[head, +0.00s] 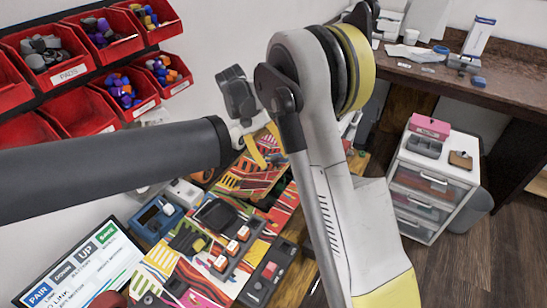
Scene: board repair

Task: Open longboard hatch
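A brightly patterned surface (160,257), which may be the longboard deck, lies at the lower middle of the head view. Dark parts and several small orange-and-white pieces (231,247) sit on or over it. A long dark case (262,284) lies along its right side. I cannot tell which part is the hatch or whether it is open. My large white and yellow arm (335,200) crosses the middle and hides part of the bench. I cannot make out my gripper or its fingertips.
Red bins (62,68) with small parts hang on the wall at upper left. A thick dark tube (100,172) spans the left. A screen (85,268) stands at lower left. Open floor lies at lower right.

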